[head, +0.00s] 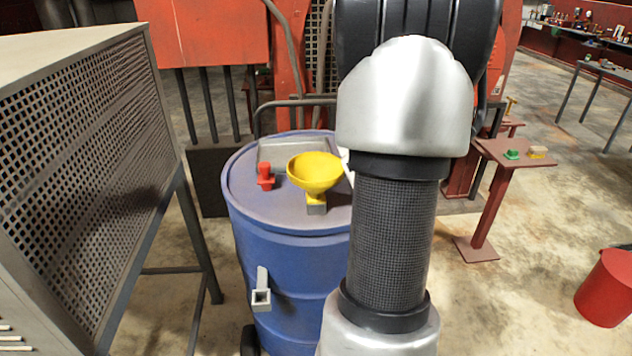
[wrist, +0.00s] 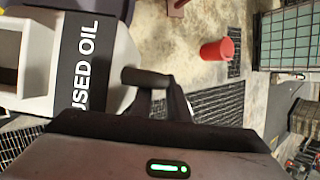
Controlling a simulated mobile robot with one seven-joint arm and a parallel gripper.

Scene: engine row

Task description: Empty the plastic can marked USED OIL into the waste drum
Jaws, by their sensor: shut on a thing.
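The waste drum (head: 290,285) is blue and stands upright in the middle of the head view. A yellow funnel (head: 316,170) sits on its lid. The white can (wrist: 125,70) with a dark band reading USED OIL fills the left of the wrist view, its lettering running sideways. My gripper (wrist: 160,85) is shut on the can at its right side in that view; the exact grip is partly hidden by the dark fingers. In the head view my arm hides the gripper and most or all of the can. The can's mouth is not clearly visible.
A red plug-like piece (head: 265,177) and a grey raised part (head: 285,152) are on the drum lid. A perforated metal cabinet (head: 85,170) stands close at left. A red pedestal (head: 483,200) and red bucket (head: 606,288) are at right, with open floor between.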

